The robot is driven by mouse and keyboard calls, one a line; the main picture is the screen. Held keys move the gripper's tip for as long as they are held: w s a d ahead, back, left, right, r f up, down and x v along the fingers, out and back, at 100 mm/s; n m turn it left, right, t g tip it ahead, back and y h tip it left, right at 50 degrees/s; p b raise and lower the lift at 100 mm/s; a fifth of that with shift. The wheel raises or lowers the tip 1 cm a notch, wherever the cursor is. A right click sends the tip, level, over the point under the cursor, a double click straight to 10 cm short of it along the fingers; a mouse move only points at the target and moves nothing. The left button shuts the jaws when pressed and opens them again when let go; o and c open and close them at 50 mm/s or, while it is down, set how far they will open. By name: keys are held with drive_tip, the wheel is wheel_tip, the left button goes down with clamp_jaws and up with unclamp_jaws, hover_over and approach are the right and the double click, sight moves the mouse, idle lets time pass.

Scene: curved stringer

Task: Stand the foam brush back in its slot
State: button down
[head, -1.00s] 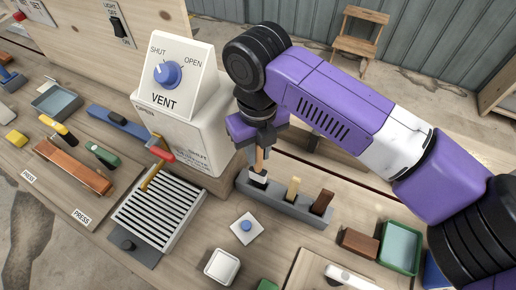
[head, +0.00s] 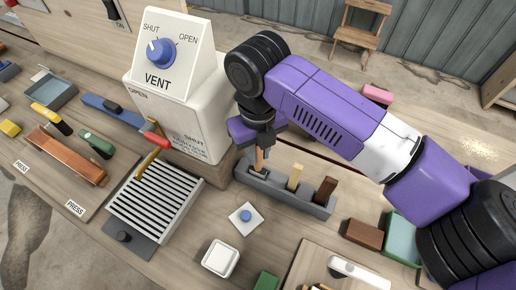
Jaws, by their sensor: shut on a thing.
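The foam brush (head: 260,161) is upright in my gripper (head: 260,147), with its wooden handle showing below the jaws. My gripper is shut on it over the left end of the grey slotted holder (head: 284,195). The brush's lower end is at the left slot and looks to be inside it; how deep it sits I cannot tell. The upper part of the handle is hidden by the gripper.
The white vent box (head: 178,110) stands close left of my gripper. A slatted grille (head: 155,204) with a red-tipped lever (head: 155,140) is further left. A blue button (head: 245,216) is in front of the holder. A brown block (head: 362,234) lies to the right.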

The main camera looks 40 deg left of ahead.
drive_tip(key=shift+f+b, duration=0.75)
drive_tip(key=shift+f, duration=0.75)
idle(0.6)
drive_tip(key=c, duration=1.2)
unclamp_jaws()
drive_tip(key=o, duration=0.6)
drive_tip(key=shift+c, duration=0.2)
drive_tip(key=shift+r, duration=0.1)
drive_tip(key=shift+r+p, duration=3.25)
drive_tip(key=shift+r, duration=1.2)
drive_tip(key=shift+f, duration=0.1)
